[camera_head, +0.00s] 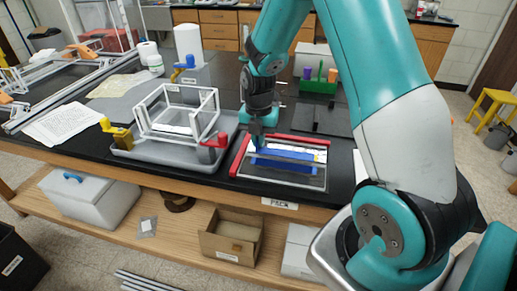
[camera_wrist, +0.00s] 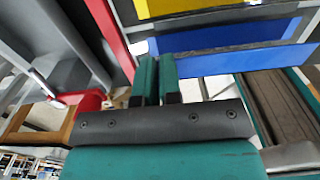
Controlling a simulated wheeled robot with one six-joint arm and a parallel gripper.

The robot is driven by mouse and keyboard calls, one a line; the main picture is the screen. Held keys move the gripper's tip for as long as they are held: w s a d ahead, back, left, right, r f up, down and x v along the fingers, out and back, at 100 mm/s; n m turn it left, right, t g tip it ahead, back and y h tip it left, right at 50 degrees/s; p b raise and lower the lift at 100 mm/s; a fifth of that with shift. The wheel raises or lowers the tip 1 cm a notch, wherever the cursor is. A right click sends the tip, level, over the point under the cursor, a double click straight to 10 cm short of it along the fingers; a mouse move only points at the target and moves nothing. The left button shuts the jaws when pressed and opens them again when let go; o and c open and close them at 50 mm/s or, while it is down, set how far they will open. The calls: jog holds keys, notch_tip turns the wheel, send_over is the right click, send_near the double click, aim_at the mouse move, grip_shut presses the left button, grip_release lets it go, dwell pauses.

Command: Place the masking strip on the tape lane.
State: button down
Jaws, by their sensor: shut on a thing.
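My gripper (camera_head: 257,143) reaches down over the left part of a red-edged tray (camera_head: 240,157) on the black bench. In the wrist view its two fingers (camera_wrist: 157,78) are close together, shut on the left end of a blue strip (camera_wrist: 245,62). I take this strip to be the masking strip; it also shows in the head view (camera_head: 284,164). A second blue band (camera_wrist: 225,37) runs beside it, with a yellow band (camera_wrist: 190,6) beyond. I cannot tell for sure which band is the tape lane, or whether the held strip touches the surface below.
Left of the red-edged tray, a white extrusion frame (camera_head: 178,113) stands in a grey tray (camera_head: 160,152), with yellow (camera_head: 117,134) and red (camera_head: 213,148) clamps nearby. A green caddy (camera_head: 318,85) stands behind. A dark flat panel (camera_head: 321,118) lies on the bench behind the red-edged tray.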

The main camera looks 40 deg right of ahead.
aim_at(258, 158)
jog(key=shift+f, duration=2.1)
jog(key=shift+f, duration=0.1)
jog(key=c, duration=1.3)
grip_release()
notch_tip(258, 158, up, 11)
jog(key=shift+f+b, duration=0.1)
jog(key=shift+b, duration=0.55)
jog(key=shift+a+r, duration=0.15)
jog(key=shift+r, duration=0.55)
jog(key=s+a+r+m+y, duration=0.2)
jog(key=s+a+r+m, duration=0.2)
jog(key=s+a+m, duration=0.5)
jog(key=s+a+r+m+y, duration=0.2)
jog(key=s+a+r+m, duration=0.3)
jog(key=s+a+m, duration=0.4)
jog(key=s+a, duration=0.4)
jog(key=shift+r+m, duration=0.3)
